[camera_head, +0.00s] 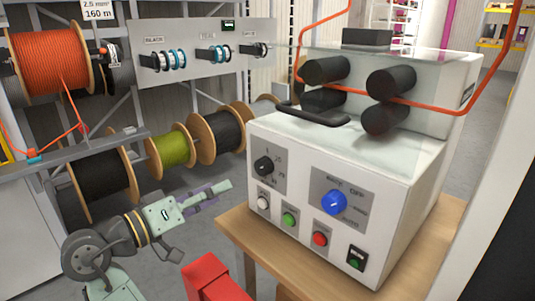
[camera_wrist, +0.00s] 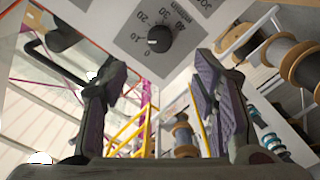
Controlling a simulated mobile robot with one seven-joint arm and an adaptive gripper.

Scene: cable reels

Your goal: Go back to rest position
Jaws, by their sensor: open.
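My gripper (camera_head: 212,197) is open and empty in the head view, at the lower left, beside the white machine. Its two fingers also show spread apart in the wrist view (camera_wrist: 158,105), with nothing between them. The white machine (camera_head: 385,215) stands on a wooden table, with a black speed knob (camera_head: 264,166), a blue switch knob (camera_head: 334,202) and green and red buttons. The speed knob (camera_wrist: 160,39) also shows in the wrist view, ahead of the fingers and apart from them. An orange cable (camera_head: 425,104) runs between black rollers on top of the machine.
A rack of cable reels stands at the left, with an orange reel (camera_head: 48,60), a green reel (camera_head: 172,150) and black reels (camera_head: 222,135). A red object (camera_head: 206,277) is at the bottom, near my arm. The wooden table (camera_head: 238,238) edges close to my gripper.

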